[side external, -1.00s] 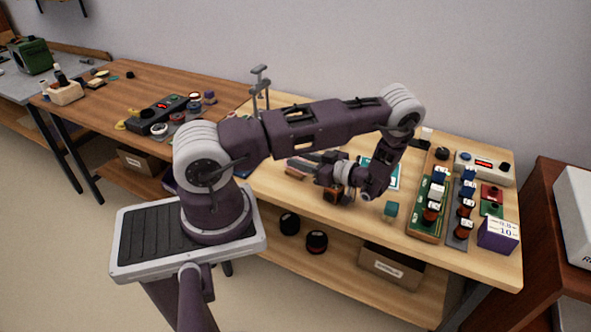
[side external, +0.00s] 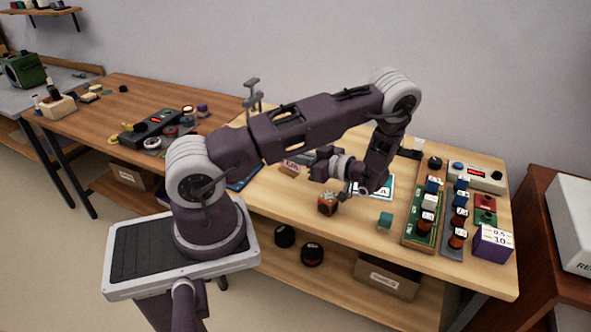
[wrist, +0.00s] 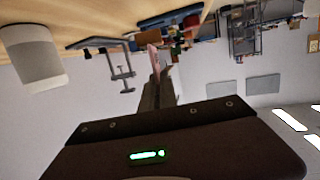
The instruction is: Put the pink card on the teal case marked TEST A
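My gripper (side external: 308,158) is held over the table in the side view, its fingers pointing left. In the wrist view its fingers (wrist: 158,82) are close together on a thin pink card (wrist: 153,57), seen nearly edge-on. The pink card (side external: 291,163) also shows in the side view at the fingertips, with dark lettering, above or in front of a brown block. The teal case (side external: 387,186) with a white top lies flat to the right of the gripper. My wrist covers part of it, so only a piece of its marking shows.
A green tray (side external: 416,236) of bottles stands at right. A metal stand (side external: 252,97) rises at back left.

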